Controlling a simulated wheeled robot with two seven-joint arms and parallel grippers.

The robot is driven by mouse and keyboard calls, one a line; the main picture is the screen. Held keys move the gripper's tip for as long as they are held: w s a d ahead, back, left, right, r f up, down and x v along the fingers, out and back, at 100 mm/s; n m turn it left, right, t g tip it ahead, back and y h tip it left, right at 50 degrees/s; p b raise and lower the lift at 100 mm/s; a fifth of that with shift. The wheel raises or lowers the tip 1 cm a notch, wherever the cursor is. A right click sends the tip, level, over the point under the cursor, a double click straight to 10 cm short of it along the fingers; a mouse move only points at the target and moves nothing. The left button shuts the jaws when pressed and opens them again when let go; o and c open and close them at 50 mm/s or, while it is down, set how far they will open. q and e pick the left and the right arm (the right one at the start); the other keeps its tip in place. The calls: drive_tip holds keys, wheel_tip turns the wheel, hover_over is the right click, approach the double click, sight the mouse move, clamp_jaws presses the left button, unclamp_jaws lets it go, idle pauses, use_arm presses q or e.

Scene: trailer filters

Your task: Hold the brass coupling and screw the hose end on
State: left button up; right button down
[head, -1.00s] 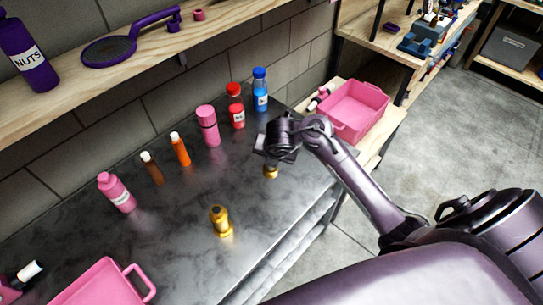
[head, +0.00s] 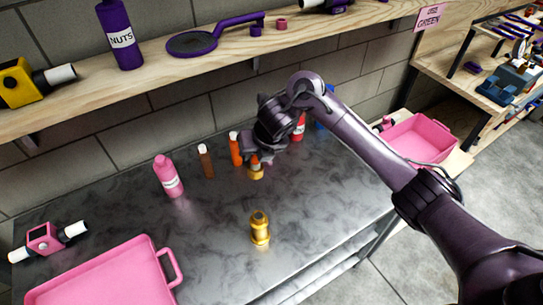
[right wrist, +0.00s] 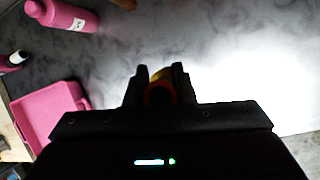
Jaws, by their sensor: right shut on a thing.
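The brass coupling (head: 260,230) stands upright on the dark metal bench (head: 200,230), toward its front edge. My right gripper (head: 257,158) is above the bench, behind the coupling and apart from it. It is shut on a small gold-coloured piece, which I take to be the hose end (head: 255,173); its lower part shows below the fingers. In the right wrist view the piece (right wrist: 167,88) sits between the fingers, dark, with an orange ring. Its upper part is hidden in the head view. My left gripper is not in view.
A pink bottle (head: 168,177), a brown bottle (head: 206,161) and an orange bottle (head: 235,148) stand left of my right gripper. A red bottle (head: 299,129) stands behind the arm. A pink tray (head: 100,275) lies front left, a pink bin (head: 420,140) right. Bench around the coupling is clear.

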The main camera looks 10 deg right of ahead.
drive_tip(key=s+a+r+n+g+y+b, duration=0.1)
drive_tip(key=s+a+r+n+g, duration=0.15)
drive_tip(key=s+a+n, duration=0.4)
drive_tip(key=s+a+r+n+g+y+b, duration=0.1)
drive_tip(key=s+a+n+g+b, duration=0.15)
drive_tip(key=a+n, duration=0.6)
drive_tip(key=s+d+n+g+h+b, duration=0.1)
drive_tip(key=s+d+n+g, duration=0.1)
drive_tip(key=d+n, duration=0.3)
drive_tip(key=s+d+n+g+h+b, duration=0.1)
drive_tip(key=d+n, duration=0.4)
drive_tip(key=d, duration=0.5)
drive_tip(key=s+h, duration=0.1)
drive_tip(key=s, duration=0.1)
drive_tip(key=shift+s+f+g, duration=0.4)
